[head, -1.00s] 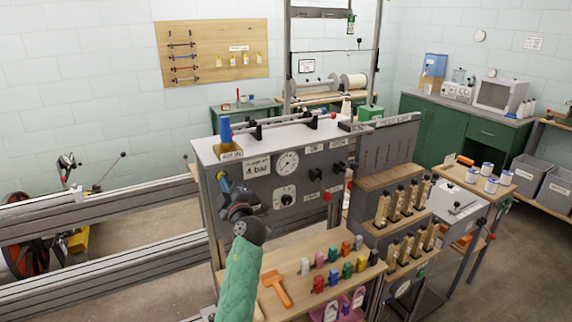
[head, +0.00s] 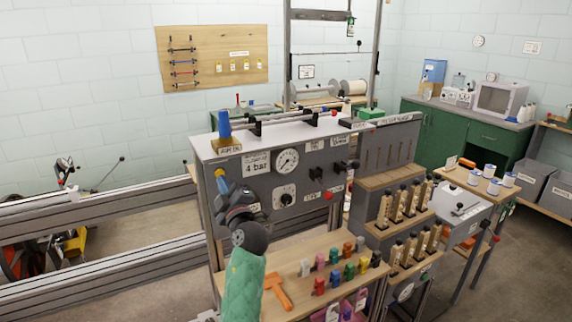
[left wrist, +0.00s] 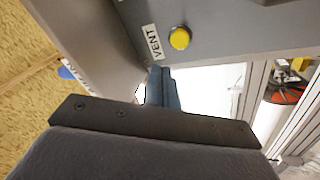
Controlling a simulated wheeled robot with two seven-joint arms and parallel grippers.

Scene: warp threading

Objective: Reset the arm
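My left arm, in a green sleeve, rises from the bottom of the head view. My left gripper (head: 224,187) is in front of the left end of the grey control panel (head: 262,215), just below a yellow VENT button. In the left wrist view the gripper's blue-grey fingers (left wrist: 161,88) lie close together, with nothing seen between them. The yellow button (left wrist: 179,38) and its VENT label (left wrist: 151,42) show just beyond the fingertips, apart from them as far as I can tell. My right gripper is in neither view.
A wooden shelf with coloured pegs (head: 348,270) and an orange tool (head: 278,289) is right of my forearm. A blue fitting (head: 224,126) stands on the panel's top left. Metal rails (head: 100,210) run along the left. Wooden-handled levers (head: 400,202) stand to the right.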

